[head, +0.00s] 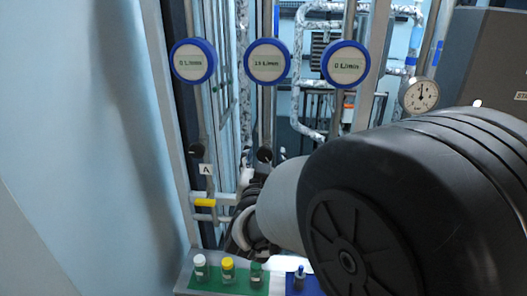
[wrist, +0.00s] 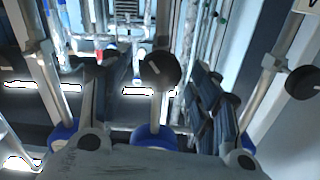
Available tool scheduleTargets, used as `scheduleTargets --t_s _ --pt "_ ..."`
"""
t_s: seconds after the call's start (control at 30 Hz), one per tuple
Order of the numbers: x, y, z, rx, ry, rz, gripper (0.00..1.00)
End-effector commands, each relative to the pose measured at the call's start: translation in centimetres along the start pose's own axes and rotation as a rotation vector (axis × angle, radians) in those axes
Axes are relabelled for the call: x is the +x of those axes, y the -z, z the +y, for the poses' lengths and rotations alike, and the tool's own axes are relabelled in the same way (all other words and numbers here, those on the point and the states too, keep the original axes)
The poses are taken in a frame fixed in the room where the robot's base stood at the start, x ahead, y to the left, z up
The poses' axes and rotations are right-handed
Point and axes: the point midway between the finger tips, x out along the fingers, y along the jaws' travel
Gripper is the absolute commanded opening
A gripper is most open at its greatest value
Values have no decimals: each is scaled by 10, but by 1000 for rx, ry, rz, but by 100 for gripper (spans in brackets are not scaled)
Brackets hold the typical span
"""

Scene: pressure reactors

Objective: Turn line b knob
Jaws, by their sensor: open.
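A black round knob (wrist: 160,70) with a pale pointer line sits on the middle pipe in the wrist view. It also shows in the head view as a dark knob (head: 264,155) below the middle meter, which reads about 13 L/min. I take it as the line b knob, because its label is hidden. My gripper (wrist: 157,72) is open, with one dark finger on each side of the knob in the picture. I cannot tell whether the fingers touch it or how deep they reach. In the head view my arm hides most of my gripper.
A second black knob (head: 197,150) stands above the label A (head: 206,169). Blue-rimmed meters (head: 193,61) (head: 345,64) flank the middle one. Small capped vials (head: 228,268) stand below. Vertical pipes surround the knobs.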

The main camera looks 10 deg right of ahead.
Motion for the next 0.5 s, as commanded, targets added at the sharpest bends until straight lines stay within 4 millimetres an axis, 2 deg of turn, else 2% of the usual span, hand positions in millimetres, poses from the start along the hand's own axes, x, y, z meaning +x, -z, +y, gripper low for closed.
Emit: scheduleTargets --t_s 0.03,0.2,0.33,0.5 --pt "-13 0 -2 1 4 -1 56" --pt "-50 0 -2 1 5 0 56" --pt "-71 1 -1 0 4 1 56" --pt "-86 0 -1 0 2 0 56"
